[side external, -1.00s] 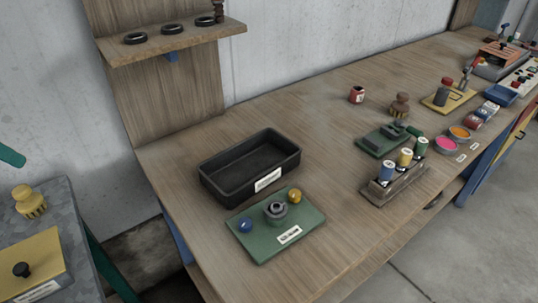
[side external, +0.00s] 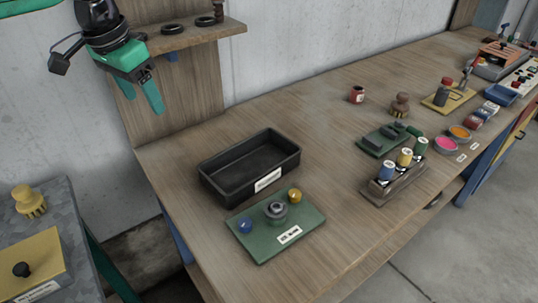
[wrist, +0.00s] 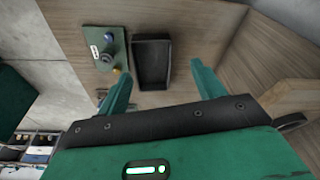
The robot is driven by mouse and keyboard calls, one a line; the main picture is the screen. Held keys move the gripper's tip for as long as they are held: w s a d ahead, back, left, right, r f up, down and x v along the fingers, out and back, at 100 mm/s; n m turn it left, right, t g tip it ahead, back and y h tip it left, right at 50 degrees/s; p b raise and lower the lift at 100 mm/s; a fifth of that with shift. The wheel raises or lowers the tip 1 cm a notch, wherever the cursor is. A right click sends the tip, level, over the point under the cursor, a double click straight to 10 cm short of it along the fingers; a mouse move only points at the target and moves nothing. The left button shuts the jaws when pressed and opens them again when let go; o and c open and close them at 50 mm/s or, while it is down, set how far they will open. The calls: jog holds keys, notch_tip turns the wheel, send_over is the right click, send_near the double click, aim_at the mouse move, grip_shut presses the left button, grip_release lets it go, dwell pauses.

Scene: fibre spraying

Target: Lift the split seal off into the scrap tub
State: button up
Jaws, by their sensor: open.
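The scrap tub is a black open tub (side external: 284,138) with a white label, empty, on the wooden bench; it also shows in the wrist view (wrist: 166,62). In front of it lies a green board (side external: 262,246) bearing a grey round fitting (side external: 276,213) between a blue knob and a yellow knob. A dark ring sits on top of the fitting, apparently the seal (side external: 277,205); a split in it is too small to see. My gripper (side external: 146,95) is open and empty, high at the upper left, apart from board and tub. Its fingers also show in the wrist view (wrist: 162,72).
A wooden shelf (side external: 205,36) with black rings stands close behind my gripper. A grey side table (side external: 58,212) stands at left. The bench between board and rack is clear.

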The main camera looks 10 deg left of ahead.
jog(key=w+d+f+m, duration=0.1)
jog(key=w+d+f, duration=0.25)
jog(key=d, duration=0.45)
jog(key=m+g+y, duration=0.1)
jog(key=m+g, duration=0.1)
jog(key=m, duration=0.1)
send_near(274, 207)
jog(key=shift+w+a+f, duration=0.1)
jog(key=shift+w+a, duration=0.15)
jog(key=shift+w, duration=0.05)
jog(key=shift+s+d+f, duration=0.15)
jog(key=shift+d+f, duration=0.1)
jog(key=shift+f, duration=1.3)
jog(key=shift+f, duration=0.15)
jog(key=shift+s+f, duration=0.1)
jog(key=shift+f, duration=2.35)
